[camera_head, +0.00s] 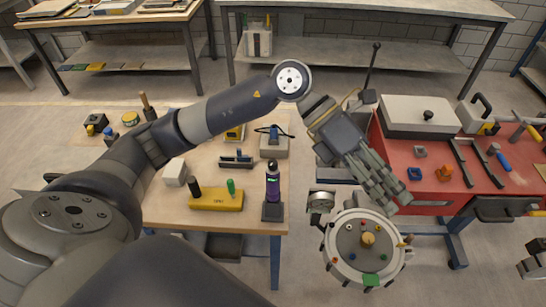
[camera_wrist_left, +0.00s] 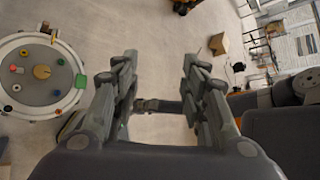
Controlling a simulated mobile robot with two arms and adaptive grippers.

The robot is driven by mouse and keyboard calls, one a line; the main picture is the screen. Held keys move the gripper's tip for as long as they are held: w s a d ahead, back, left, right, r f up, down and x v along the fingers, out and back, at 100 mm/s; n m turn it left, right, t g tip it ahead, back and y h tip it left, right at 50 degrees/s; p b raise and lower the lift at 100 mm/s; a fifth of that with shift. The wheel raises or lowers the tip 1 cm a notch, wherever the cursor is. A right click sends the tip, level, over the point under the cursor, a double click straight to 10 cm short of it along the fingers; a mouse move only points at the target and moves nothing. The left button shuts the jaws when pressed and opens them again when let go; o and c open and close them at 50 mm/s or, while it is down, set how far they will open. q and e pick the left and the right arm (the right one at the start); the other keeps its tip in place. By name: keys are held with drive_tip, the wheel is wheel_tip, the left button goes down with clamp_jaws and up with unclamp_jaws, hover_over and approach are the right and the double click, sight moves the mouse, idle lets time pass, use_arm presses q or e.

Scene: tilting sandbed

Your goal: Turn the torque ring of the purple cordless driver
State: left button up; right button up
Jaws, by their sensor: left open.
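The purple cordless driver (camera_head: 273,184) stands upright on a dark base (camera_head: 272,211) at the right front corner of the wooden table. Its torque ring is too small to make out. My left gripper (camera_head: 388,200) is open and empty. It hangs to the right of the driver, well apart from it, above and beside the round turntable (camera_head: 345,265). The left wrist view shows its two fingers (camera_wrist_left: 158,75) spread with bare floor between them; the driver does not show there.
The wooden table (camera_head: 225,217) also holds a yellow block (camera_head: 215,200) with black and green pegs, a white cube (camera_head: 175,172) and small tools. A red workbench (camera_head: 450,190) with tools stands at the right. The round turntable also shows in the left wrist view (camera_wrist_left: 40,108).

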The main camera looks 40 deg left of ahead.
use_arm(q)
drive_tip(key=w+a+f+y, duration=0.3)
drive_tip(key=a+y, duration=0.3)
drive_tip(key=a, duration=0.5)
drive_tip(key=r+n+t+y, duration=0.1)
drive_tip(key=r+n+y, duration=0.1)
drive_tip(key=y, duration=0.4)
hover_over(273, 162)
wheel_tip(273, 162, down, 11)
drive_tip(key=shift+p, duration=0.95)
use_arm(e)
drive_tip(key=shift+d+r, duration=0.2)
drive_tip(key=shift+r, duration=0.3)
drive_tip(key=shift+d+r, duration=0.15)
drive_tip(key=shift+r, duration=0.3)
use_arm(q)
clamp_jaws()
use_arm(e)
drive_tip(key=shift+a, duration=0.1)
